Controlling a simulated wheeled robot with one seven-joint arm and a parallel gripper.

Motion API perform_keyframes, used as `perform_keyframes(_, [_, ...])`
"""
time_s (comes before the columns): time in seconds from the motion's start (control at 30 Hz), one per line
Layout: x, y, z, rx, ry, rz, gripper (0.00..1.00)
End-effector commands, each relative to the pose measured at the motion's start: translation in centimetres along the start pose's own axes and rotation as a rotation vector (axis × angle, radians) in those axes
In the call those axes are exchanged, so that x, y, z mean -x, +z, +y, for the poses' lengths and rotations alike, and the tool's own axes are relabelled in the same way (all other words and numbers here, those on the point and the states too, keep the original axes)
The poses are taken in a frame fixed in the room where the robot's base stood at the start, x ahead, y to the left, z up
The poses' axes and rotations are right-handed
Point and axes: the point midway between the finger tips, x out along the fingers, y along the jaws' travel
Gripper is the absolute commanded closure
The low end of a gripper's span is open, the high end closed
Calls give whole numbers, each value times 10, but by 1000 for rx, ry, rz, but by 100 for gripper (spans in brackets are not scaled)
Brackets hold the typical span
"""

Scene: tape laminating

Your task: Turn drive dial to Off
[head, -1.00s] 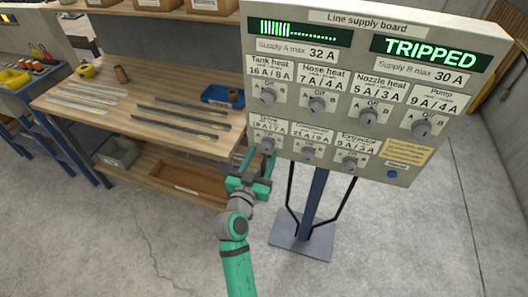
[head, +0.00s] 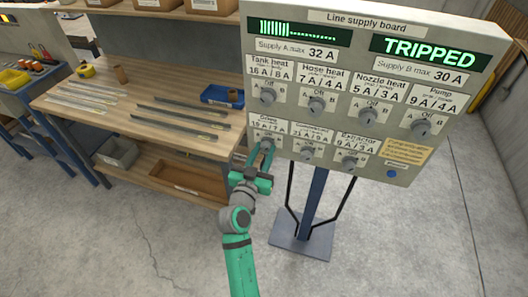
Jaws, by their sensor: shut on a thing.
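The line supply board (head: 440,150) stands at the right with two rows of grey dials. The drive dial (head: 268,143) is the leftmost dial of the lower row, under a label whose name is small and blurred. My gripper (head: 263,153) reaches up from below, and its green fingers are shut on this dial. The fingers hide part of the dial, so I cannot tell which way its pointer faces.
The Supply B display (head: 430,53) reads TRIPPED. A blue button (head: 392,174) is at the lower right. A wooden workbench (head: 110,120) stands at the left.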

Motion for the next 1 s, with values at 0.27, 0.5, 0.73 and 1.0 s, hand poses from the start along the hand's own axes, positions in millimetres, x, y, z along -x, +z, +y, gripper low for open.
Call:
perform_keyframes(0.27, [1, 0, 1, 140, 1, -1, 93])
perform_keyframes(0.5, [1, 1, 2, 341, 1, -2, 93])
perform_keyframes(0.73, [1, 0, 3, 527, 3, -2, 93])
perform_keyframes(1.0, [1, 0, 2, 683, 2, -2, 93])
